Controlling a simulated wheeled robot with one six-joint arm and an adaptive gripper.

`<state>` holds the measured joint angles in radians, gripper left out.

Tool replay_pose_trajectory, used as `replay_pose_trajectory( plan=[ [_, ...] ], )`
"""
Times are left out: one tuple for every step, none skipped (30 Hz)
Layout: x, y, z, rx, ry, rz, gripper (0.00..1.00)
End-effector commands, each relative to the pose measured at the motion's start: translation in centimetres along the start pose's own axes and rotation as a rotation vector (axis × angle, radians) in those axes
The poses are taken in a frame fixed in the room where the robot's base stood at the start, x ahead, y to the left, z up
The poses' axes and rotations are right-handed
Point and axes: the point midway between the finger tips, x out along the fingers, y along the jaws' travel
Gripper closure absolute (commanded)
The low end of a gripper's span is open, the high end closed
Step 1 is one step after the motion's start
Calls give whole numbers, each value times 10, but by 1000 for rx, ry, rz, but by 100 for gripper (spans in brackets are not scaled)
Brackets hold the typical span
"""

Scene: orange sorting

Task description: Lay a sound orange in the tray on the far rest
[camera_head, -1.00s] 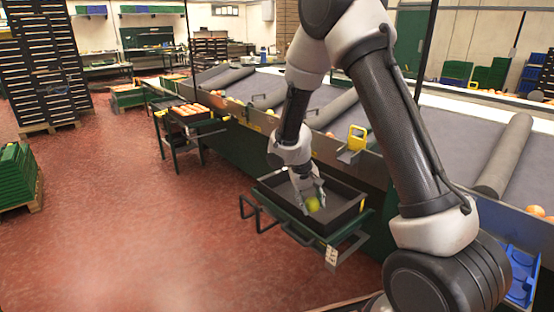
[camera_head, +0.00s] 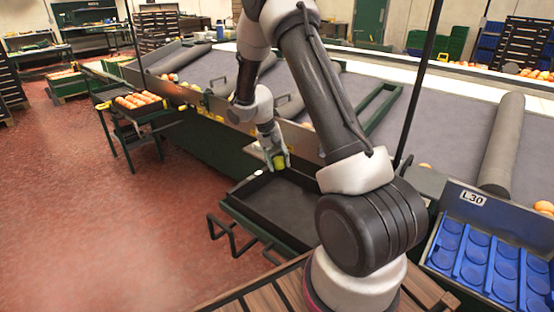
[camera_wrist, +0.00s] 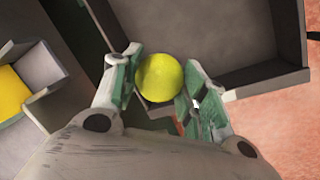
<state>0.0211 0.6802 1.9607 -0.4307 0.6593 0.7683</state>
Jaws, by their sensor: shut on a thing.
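My gripper (camera_head: 275,158) is shut on a yellow-green round fruit (camera_head: 280,163), with one finger on each side. In the wrist view the fruit (camera_wrist: 160,77) sits between the fingertips (camera_wrist: 158,84) and looks smooth, with no mark visible on the side shown. It is held above the back edge of the near dark tray (camera_head: 275,208), whose visible floor is bare; the tray wall (camera_wrist: 255,76) also shows in the wrist view. A far tray (camera_head: 143,112) of orange fruit stands on a green stand at the left.
A grey sorting table (camera_head: 215,70) with a metal side wall runs behind the near tray. A blue cupped tray (camera_head: 472,255) marked L.30 is at the right. A brown slatted surface (camera_head: 270,291) is in front. Red floor (camera_head: 110,230) is open at left.

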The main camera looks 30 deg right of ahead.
Motion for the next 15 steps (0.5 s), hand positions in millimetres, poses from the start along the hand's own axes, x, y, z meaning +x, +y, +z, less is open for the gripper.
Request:
replay_pose_trajectory(
  plan=[
    [3,2,-2,10,-4,0,81],
    [4,3,-2,13,-5,0,81],
    [7,2,-2,13,-6,0,81],
    [8,2,-2,12,-5,0,81],
    [11,1,-2,12,-5,1,81],
    [14,0,-2,11,-6,1,81],
    [17,-1,-2,12,-6,1,81],
    [20,-2,-2,12,-6,1,81],
    [25,-3,-1,11,-6,1,81],
    [28,-4,-1,11,-6,0,81],
    [31,-5,-1,10,-6,1,81],
    [35,-6,-1,10,-6,1,81],
    [38,-7,-1,10,-6,1,81],
    [42,-8,-1,10,-6,1,81],
    [46,-10,-1,10,-6,1,81]
  ],
)
